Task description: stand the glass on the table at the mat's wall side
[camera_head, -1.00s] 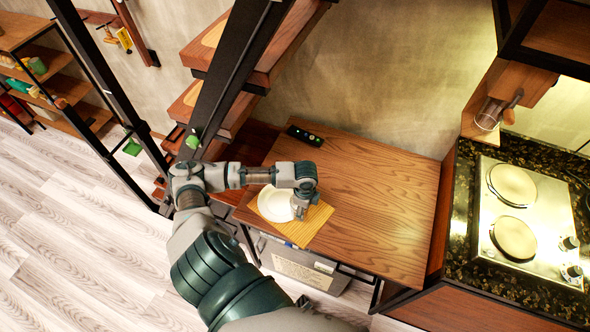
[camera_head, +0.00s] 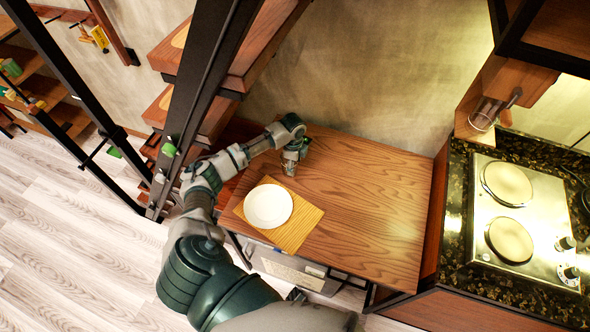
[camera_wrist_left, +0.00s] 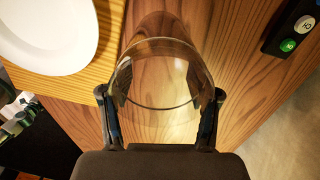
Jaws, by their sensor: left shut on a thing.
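My left gripper (camera_head: 291,163) is over the wooden table (camera_head: 375,215), between the yellow mat (camera_head: 302,227) and the wall. It is shut on the clear glass, whose curved wall shows between the two fingers in the left wrist view (camera_wrist_left: 165,72). There the glass lies over bare wood beside the mat's edge (camera_wrist_left: 108,62). In the head view the glass is small and hard to make out under the gripper. I cannot tell whether its base touches the table. My right gripper is not in view.
A white plate (camera_head: 268,206) lies on the mat. A black device with buttons (camera_wrist_left: 293,27) is near the glass on the wall side. The table's right half is clear. A stair (camera_head: 215,75) rises at the left; a hob (camera_head: 525,215) stands at the right.

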